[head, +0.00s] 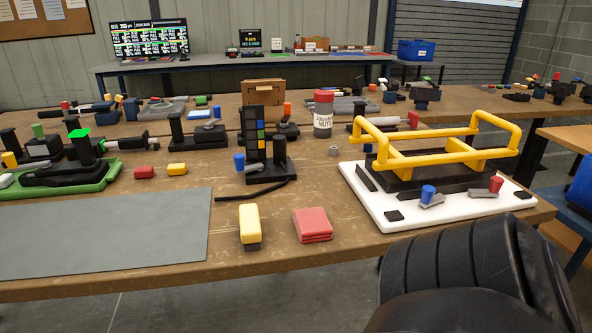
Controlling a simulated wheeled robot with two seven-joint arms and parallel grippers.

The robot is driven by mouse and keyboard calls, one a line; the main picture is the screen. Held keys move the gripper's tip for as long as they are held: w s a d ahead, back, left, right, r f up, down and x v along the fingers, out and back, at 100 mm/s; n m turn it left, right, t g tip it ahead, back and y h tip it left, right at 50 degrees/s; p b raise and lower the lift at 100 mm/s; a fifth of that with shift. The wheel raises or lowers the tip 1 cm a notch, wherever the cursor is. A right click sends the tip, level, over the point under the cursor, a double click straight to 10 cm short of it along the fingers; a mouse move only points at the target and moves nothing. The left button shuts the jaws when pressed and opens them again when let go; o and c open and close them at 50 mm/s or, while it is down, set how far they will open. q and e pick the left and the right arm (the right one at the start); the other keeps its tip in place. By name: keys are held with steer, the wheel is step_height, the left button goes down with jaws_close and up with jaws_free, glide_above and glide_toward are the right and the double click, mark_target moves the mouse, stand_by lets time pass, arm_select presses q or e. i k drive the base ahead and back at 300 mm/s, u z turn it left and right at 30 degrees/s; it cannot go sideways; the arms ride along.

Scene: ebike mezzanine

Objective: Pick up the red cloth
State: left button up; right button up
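The red cloth (313,225) lies folded in a small square stack near the front edge of the wooden workbench, right of a yellow-and-black block. Nothing covers it. A large black ribbed part of my own arm fills the lower right corner, in front of the bench. No gripper fingers show in the head view, so neither gripper can be seen beside the cloth.
A yellow block (249,224) stands just left of the cloth. A grey mat (105,234) lies farther left. A white board (388,216) with a yellow-railed fixture (433,151) is to the right. A black stand (269,169) is behind. Bare wood surrounds the cloth.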

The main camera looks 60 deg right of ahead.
mark_target(312, 224)
steer(key=u, duration=0.25)
steer(key=k, duration=0.8)
steer(key=z, duration=1.45)
steer(key=i, duration=0.15)
steer(key=u, duration=0.15)
